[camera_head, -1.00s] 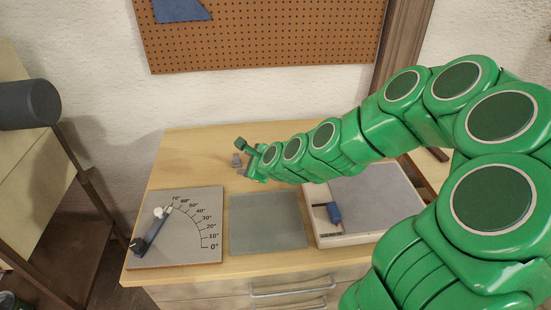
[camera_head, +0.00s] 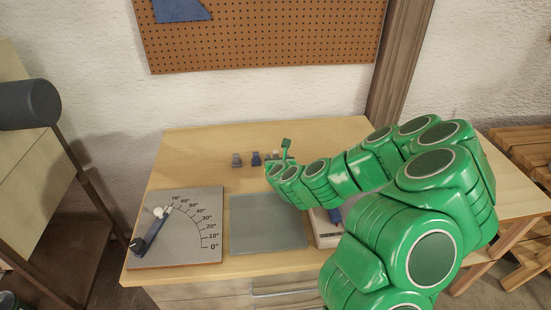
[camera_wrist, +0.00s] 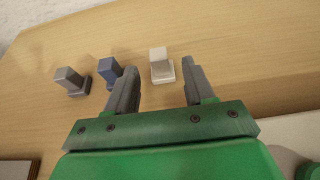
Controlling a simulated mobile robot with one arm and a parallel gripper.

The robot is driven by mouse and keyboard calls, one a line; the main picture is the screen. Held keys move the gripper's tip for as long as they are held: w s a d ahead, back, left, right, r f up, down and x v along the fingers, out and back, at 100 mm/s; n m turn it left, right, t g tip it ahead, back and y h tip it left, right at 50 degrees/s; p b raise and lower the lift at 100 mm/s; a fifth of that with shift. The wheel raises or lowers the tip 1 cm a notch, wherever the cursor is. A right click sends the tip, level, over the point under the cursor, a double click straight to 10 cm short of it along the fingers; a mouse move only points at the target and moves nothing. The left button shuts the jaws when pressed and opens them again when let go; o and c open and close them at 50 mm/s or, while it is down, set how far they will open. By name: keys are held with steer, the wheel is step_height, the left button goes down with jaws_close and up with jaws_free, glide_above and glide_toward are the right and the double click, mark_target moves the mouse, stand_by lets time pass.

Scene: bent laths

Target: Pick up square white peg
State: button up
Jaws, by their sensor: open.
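The square white peg (camera_wrist: 161,68) stands on the table in the wrist view, a square block on a wider base. It shows in the gap between the two fingers of my gripper (camera_wrist: 159,84), beyond them and apparently untouched. The fingers are spread and hold nothing. In the head view my gripper is at the back of the table, at the right end of the peg row, and my arm and gripper largely hide the white peg there.
A blue peg (camera_wrist: 111,72) and a grey peg (camera_wrist: 71,80) stand left of the white one, the blue close to the left finger. In front lie an angle board (camera_head: 190,240) and a grey mat (camera_head: 265,235). The table right of the white peg looks clear.

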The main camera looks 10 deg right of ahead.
mark_target(275, 153)
steer(key=shift+x, duration=3.45)
jaws_close()
